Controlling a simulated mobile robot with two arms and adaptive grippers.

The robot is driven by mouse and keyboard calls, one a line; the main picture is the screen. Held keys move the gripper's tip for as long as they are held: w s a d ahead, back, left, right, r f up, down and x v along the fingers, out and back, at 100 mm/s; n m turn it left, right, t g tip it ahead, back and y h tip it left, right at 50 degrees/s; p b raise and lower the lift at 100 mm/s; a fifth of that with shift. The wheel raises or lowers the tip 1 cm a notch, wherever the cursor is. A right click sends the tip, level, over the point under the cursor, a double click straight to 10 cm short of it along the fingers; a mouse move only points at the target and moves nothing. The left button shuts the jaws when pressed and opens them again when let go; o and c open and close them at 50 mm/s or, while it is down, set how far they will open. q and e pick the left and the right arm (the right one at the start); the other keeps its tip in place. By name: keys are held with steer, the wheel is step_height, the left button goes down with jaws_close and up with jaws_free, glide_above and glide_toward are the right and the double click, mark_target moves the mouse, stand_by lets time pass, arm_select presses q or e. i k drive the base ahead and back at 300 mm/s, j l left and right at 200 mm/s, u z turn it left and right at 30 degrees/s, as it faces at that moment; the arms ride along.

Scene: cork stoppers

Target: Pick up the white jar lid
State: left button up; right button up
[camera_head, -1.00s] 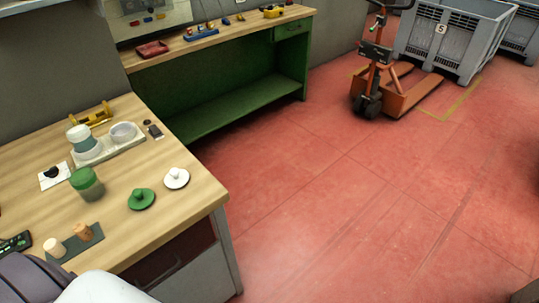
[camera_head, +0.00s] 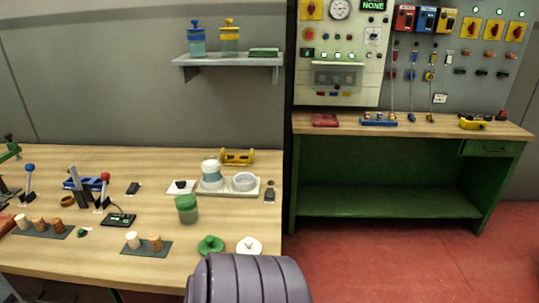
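The white jar lid (camera_head: 249,246) lies flat near the front right corner of the wooden table, with a small knob on top. A green jar lid (camera_head: 210,245) lies just left of it. A green-topped jar (camera_head: 187,209) stands behind and to the left of the lids. A grey ribbed part of my own arm rises at the bottom centre, just in front of the white lid, and may cover its front edge. Neither of my grippers shows in the view.
A pale tray (camera_head: 216,193) holds a white-lidded jar (camera_head: 211,173) and a white bowl (camera_head: 244,181). Two corks stand on a dark mat (camera_head: 145,248). Levers and more corks stand on the left. A green workbench (camera_head: 385,205) stands at right, beyond a floor gap.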

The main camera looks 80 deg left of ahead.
mark_target(251, 246)
steer(key=i+u, duration=0.2)
steer(key=u, duration=0.2)
steer(key=i+u, duration=0.2)
steer(key=u, duration=0.15)
steer(key=i+l+u, duration=0.1)
steer(key=u, duration=0.3)
steer(key=i+l, duration=0.05)
